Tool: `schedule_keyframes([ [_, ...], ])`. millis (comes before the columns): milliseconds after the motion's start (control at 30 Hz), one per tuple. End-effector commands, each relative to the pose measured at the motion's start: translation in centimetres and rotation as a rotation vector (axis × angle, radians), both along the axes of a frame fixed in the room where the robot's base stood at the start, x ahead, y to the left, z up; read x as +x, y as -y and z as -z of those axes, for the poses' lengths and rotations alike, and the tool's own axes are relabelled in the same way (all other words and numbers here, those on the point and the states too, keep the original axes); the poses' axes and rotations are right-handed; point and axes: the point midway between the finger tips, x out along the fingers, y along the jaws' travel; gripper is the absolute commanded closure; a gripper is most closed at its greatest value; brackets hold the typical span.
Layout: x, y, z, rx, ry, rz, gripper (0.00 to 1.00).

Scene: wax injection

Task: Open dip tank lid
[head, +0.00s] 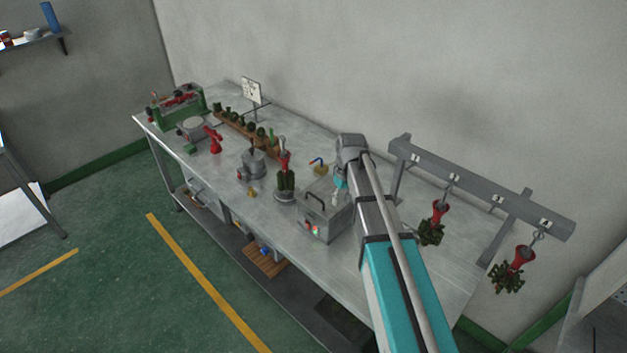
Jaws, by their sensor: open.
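The dip tank (325,228) is a grey metal box on the bench, with a dark handle (314,198) on its top and small red and green lights on its front. Its lid looks shut. My arm reaches over the bench from the lower right and bends down at its far end. My gripper (335,200) points down above the back right part of the tank, to the right of the handle. It is small in view and partly hidden by the arm, and I cannot tell how far above the lid it is. Nothing shows between its fingers.
A grey rack (480,188) with red and green wax trees on hooks stands at the right. A red and green wax tree (286,178) stands just left of the tank, beside a grey pot (253,163). A green machine (180,106) is at the far left of the bench.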

Motion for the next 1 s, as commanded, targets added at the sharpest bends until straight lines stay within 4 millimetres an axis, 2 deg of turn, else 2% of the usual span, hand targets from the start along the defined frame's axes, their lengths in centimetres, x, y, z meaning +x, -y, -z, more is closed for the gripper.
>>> schedule_keyframes([
  [33, 1.7, -0.7, -2.1, 0.009, -0.003, -0.030, 0.52],
  [100, 3.1, -1.5, -3.5, 0.019, -0.007, -0.072, 0.52],
  [400, 8.0, -4.7, -8.1, 0.061, -0.019, -0.226, 0.52],
  [600, 9.2, -5.6, -9.2, 0.074, -0.021, -0.274, 0.52],
  [1000, 9.3, -5.7, -9.1, 0.076, -0.022, -0.280, 0.52],
])
